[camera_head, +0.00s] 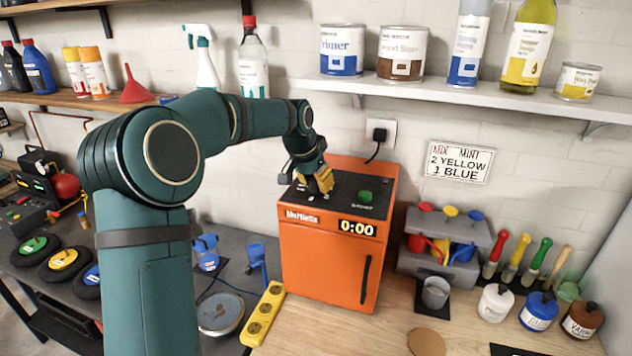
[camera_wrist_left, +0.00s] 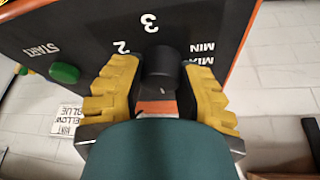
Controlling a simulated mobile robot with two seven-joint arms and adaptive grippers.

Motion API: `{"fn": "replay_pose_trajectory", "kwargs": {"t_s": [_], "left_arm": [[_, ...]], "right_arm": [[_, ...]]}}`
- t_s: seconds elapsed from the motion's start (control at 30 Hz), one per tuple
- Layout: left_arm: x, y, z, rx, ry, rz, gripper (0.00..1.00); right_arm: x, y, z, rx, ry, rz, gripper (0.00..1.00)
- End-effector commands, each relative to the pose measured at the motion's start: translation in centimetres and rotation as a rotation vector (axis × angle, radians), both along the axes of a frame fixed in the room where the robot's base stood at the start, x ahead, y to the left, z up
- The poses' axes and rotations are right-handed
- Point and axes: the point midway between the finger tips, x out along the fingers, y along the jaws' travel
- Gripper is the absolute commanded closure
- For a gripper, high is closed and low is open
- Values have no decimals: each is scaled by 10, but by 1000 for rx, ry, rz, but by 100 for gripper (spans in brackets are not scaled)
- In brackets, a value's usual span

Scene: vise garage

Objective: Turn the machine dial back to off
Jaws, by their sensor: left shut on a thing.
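The orange mixing machine (camera_head: 325,262) stands on the wooden bench against the wall. Its display (camera_head: 357,228) reads 0:00. My left gripper (camera_head: 322,182) is over the left part of its black top panel. In the left wrist view, its yellow fingers (camera_wrist_left: 158,90) are shut on the black dial (camera_wrist_left: 160,62), one on each side. The numbers 2 and 3 and the words MIX MIN show upside down around the dial. A small light mark shows on the dial's near side; the off label is not visible. The green start button (camera_head: 365,196) is right of the gripper.
A yellow power strip (camera_head: 262,318) lies left of the machine. A grey bin with scoops (camera_head: 445,240) and several jars stand to its right. A shelf with cans (camera_head: 450,92) hangs above. A wall sign (camera_head: 459,162) and a socket plug (camera_head: 379,135) are behind.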

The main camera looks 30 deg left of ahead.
Motion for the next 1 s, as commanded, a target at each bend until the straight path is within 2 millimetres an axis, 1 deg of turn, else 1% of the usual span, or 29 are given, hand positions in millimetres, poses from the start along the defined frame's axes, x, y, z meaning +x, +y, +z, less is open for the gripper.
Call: {"fn": "replay_pose_trajectory", "kwargs": {"t_s": [0.17, 0.2, 0.27, 0.3, 0.57, 0.67, 0.77, 0.87, 1.0], "left_arm": [[0, -1, -2, -2, 4, -1, 100], [0, -1, -2, -2, 4, -1, 59], [0, -1, -2, -2, 4, -2, 38], [0, -1, -2, -2, 3, -2, 32], [0, 0, -1, -1, 2, -2, 32], [-1, 0, 3, -1, 1, -2, 32], [-5, 1, 12, -1, -1, -1, 32], [-11, 2, 28, 0, -3, -1, 32], [-22, 3, 55, -1, -2, -1, 32]], "right_arm": [[0, 0, 0, 0, 0, 0, 53], [0, 0, 0, 0, 0, 0, 53], [0, 0, 0, 0, 0, 0, 53], [0, 0, 0, 0, 0, 0, 53], [0, 0, 0, 0, 0, 0, 53], [0, 0, 0, 0, 0, 0, 53], [0, 0, 0, 0, 0, 0, 53], [0, 0, 0, 0, 0, 0, 53], [0, 0, 0, 0, 0, 0, 53]]}}
